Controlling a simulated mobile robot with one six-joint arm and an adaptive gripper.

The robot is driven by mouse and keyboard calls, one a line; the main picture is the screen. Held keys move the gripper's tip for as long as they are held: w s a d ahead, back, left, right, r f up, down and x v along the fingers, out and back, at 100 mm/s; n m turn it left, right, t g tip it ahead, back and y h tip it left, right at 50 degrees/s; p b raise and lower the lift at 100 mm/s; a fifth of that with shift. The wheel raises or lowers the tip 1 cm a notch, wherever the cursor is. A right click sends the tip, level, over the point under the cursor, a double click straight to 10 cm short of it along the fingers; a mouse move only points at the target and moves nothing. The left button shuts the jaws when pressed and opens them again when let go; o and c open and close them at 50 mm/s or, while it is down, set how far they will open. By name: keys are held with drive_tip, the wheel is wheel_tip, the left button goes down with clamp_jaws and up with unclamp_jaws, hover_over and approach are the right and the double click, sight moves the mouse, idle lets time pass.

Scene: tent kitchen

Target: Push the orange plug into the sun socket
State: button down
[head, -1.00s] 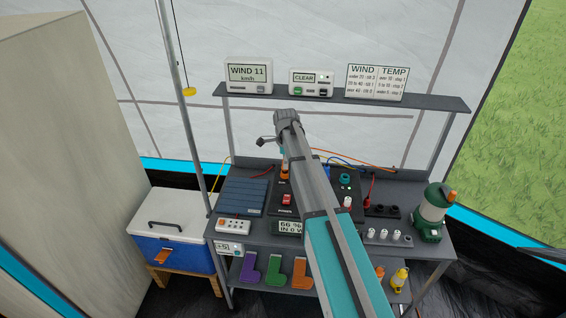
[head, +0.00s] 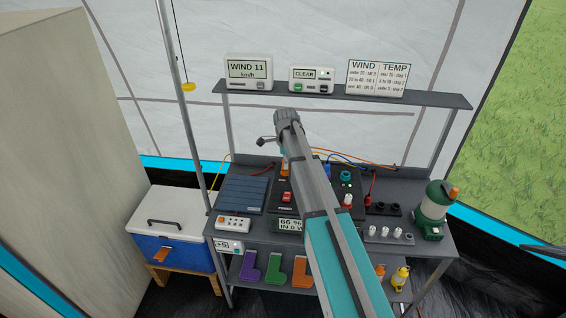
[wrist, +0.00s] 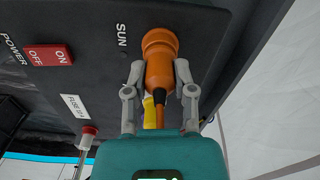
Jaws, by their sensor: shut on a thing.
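In the wrist view my gripper (wrist: 158,78) is shut on the orange plug (wrist: 159,70), with one grey finger on each side of its body. The plug's front meets the wide orange ring of the sun socket (wrist: 160,42), beside the white SUN label on the dark panel (wrist: 208,35). The contact face is hidden, so I cannot tell how deep the plug sits. A dark cable end and an orange lead trail back from the plug. In the head view my arm hides most of the gripper; a bit of orange (head: 284,170) shows left of the arm.
A red ON/OFF power switch (wrist: 50,55) and a fuse label (wrist: 74,107) are left of the socket. In the head view a blue solar panel (head: 239,195) lies left of the power box, and a green lantern (head: 433,209) stands at the right. A shelf (head: 340,98) spans above.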

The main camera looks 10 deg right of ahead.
drive_tip(key=shift+f, duration=0.15)
drive_tip(key=shift+c, duration=1.8)
unclamp_jaws()
